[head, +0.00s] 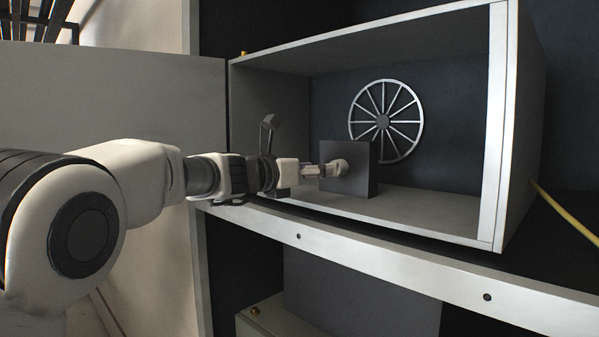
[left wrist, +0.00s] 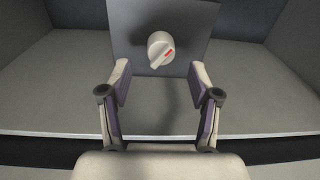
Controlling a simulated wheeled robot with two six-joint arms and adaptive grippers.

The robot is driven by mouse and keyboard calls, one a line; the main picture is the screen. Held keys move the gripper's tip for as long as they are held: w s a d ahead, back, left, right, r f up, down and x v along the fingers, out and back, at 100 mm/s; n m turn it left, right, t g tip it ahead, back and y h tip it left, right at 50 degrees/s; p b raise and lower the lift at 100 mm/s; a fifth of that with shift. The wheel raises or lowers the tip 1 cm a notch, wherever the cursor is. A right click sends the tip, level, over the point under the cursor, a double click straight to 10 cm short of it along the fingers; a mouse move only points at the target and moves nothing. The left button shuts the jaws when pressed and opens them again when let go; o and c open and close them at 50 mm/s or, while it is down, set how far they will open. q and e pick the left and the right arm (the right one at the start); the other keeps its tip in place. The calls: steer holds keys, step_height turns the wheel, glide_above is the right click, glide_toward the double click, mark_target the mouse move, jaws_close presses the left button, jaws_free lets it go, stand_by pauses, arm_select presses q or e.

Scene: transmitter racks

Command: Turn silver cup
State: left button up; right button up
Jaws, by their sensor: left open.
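The silver cup (head: 342,167) is a pale, round knob on the front of a dark grey box (head: 362,180) inside the open cabinet. In the left wrist view the cup (left wrist: 158,50) has a raised grip bar with a red mark, and the bar is tilted. My left gripper (head: 319,170) points at the cup from the left in the head view. In the left wrist view the gripper (left wrist: 160,80) is open, with its fingers spread to both sides below the cup. Nothing is between the fingers. My right gripper is not in view.
The open cabinet (head: 497,130) has light walls around the box. A spoked metal wheel-like grille (head: 386,121) is on the back wall. A light rail (head: 390,262) runs below the cabinet front. The cabinet floor right of the box is clear.

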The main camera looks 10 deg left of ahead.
arm_select(q)
steer(key=v, duration=0.7)
steer(key=shift+d, duration=0.1)
steer(key=shift+w+d, duration=0.15)
